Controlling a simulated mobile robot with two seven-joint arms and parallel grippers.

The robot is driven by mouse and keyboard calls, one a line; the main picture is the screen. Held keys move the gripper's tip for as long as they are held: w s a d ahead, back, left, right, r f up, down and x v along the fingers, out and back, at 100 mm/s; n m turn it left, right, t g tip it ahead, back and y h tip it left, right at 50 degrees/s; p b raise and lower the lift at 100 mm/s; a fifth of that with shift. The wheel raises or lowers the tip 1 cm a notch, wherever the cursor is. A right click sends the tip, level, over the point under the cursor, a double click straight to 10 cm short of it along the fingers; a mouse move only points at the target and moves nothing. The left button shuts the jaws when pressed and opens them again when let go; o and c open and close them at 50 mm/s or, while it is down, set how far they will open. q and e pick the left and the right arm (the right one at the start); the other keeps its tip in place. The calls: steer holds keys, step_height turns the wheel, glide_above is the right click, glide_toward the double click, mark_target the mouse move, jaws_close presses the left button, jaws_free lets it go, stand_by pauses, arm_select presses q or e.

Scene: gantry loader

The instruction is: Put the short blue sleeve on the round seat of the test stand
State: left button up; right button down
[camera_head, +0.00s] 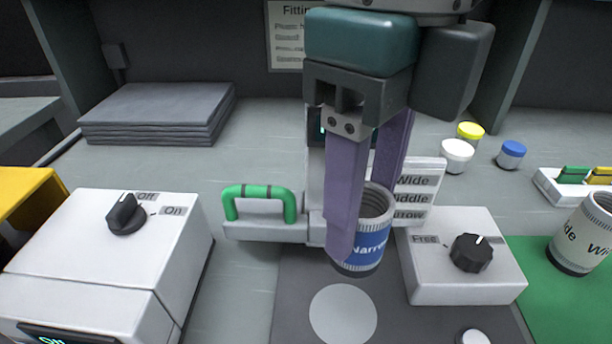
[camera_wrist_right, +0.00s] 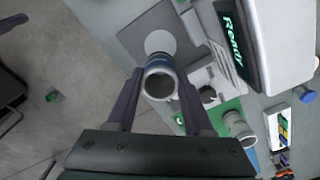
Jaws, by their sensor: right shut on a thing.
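My right gripper (camera_head: 362,222) comes down from the top and is shut on a short blue sleeve (camera_head: 368,243) with a white "Narrow" label. The sleeve is roughly upright, its open ribbed end up; one finger covers its left side. In the right wrist view the sleeve (camera_wrist_right: 160,80) sits between the two fingers (camera_wrist_right: 160,95). The round seat (camera_head: 343,314) is a light grey disc on the test stand's dark plate (camera_head: 290,290). The sleeve is behind the disc in the head view; its height above the plate is hard to tell. My left gripper is not in view.
A green handle (camera_head: 260,190) on a grey arm stands left of the sleeve. A box with a black knob (camera_head: 471,253) marked "Free" stands at right. A white On/Off box (camera_head: 75,250) is at left. A sleeve marked "Wi" (camera_head: 583,235) is on a green mat (camera_head: 560,300).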

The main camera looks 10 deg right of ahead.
step_height(320, 180, down, 10)
steer(key=shift+f, duration=0.15)
stand_by(0.3)
steer(key=shift+f+b, duration=0.15)
steer(key=shift+b, duration=0.25)
steer(key=shift+c, duration=1.4)
jaws_free()
step_height(320, 180, up, 12)
steer(key=shift+r, duration=0.2)
